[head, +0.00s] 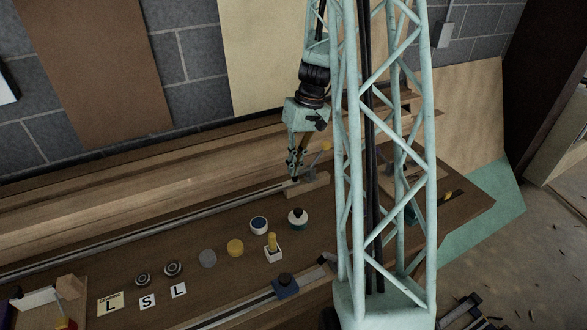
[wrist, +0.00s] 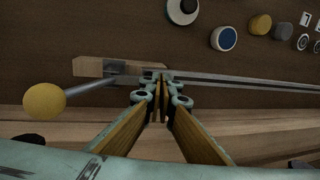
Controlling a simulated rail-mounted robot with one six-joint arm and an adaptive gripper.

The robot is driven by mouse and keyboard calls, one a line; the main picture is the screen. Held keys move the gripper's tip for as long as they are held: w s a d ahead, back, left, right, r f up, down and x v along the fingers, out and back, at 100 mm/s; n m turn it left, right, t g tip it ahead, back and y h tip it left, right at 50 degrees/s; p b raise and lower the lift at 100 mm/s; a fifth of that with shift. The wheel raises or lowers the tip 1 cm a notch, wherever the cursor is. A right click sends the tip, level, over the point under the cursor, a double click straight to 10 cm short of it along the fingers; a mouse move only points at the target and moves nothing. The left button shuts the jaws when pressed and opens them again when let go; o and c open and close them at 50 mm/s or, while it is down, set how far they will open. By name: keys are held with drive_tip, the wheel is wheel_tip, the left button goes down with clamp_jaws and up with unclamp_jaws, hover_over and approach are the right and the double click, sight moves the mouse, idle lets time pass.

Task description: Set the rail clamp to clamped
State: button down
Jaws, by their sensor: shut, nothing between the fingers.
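The rail clamp shows in the wrist view as a lever with a yellow ball knob (wrist: 45,101) and a grey rod (wrist: 92,88) running to a wooden block (wrist: 92,67) on the metal rail (wrist: 235,80). In the head view the yellow knob (head: 326,146) stands above and right of the pale block (head: 312,184). My gripper (head: 295,176) points down at the block's left end. In the wrist view my gripper (wrist: 160,84) has its fingers together, empty, right of the lever rod. Whether the fingertips touch the clamp or rail, I cannot tell.
A green-and-white round knob (head: 298,218), a blue-topped one (head: 259,225), a yellow one (head: 235,247) and a yellow toggle (head: 272,246) stand on the brown bench in front. Wooden boards (head: 120,200) run along the back. My lattice column blocks the bench's right part.

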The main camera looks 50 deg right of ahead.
drive_tip(key=shift+r, duration=0.15)
idle(0.5)
drive_tip(key=shift+p+v, duration=0.45)
drive_tip(key=shift+v, duration=0.45)
drive_tip(key=a+p+v, duration=0.1)
drive_tip(key=a+v, duration=0.1)
drive_tip(key=v, duration=0.9)
drive_tip(key=shift+w+a+r, duration=0.15)
drive_tip(key=shift+w+r, duration=0.3)
drive_tip(key=shift+r, duration=0.15)
drive_tip(key=shift+a, duration=0.1)
